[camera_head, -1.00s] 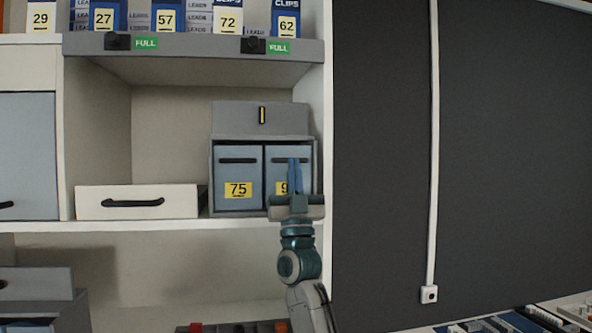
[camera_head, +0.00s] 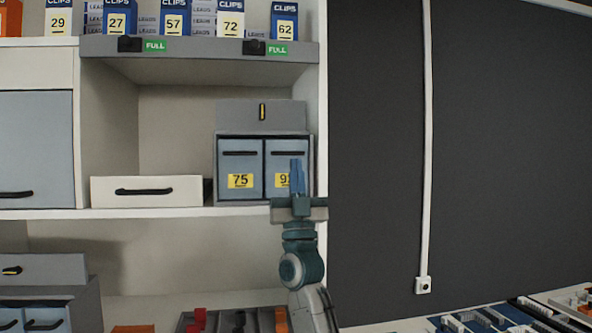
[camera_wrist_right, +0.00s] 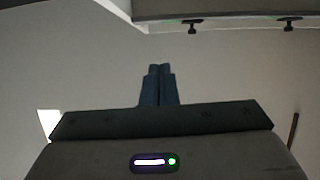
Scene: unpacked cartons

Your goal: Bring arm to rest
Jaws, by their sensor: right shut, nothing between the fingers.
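My right gripper (camera_head: 297,178) is raised upright in front of the shelf, in the head view. Its blue fingers are together with nothing between them. They overlap the front of the right drawer (camera_head: 283,158), hiding part of its yellow number label. In the right wrist view the closed fingers (camera_wrist_right: 158,84) point toward a plain pale surface. I cannot tell how far the fingers are from the drawer. My left gripper is in neither view.
A grey drawer unit (camera_head: 262,118) with a drawer marked 75 (camera_head: 240,170) stands on the shelf. A white drawer box (camera_head: 147,191) is left of it. Numbered boxes (camera_head: 173,18) line the shelf above. A dark wall panel (camera_head: 375,140) fills the right. Trays (camera_head: 490,322) lie at lower right.

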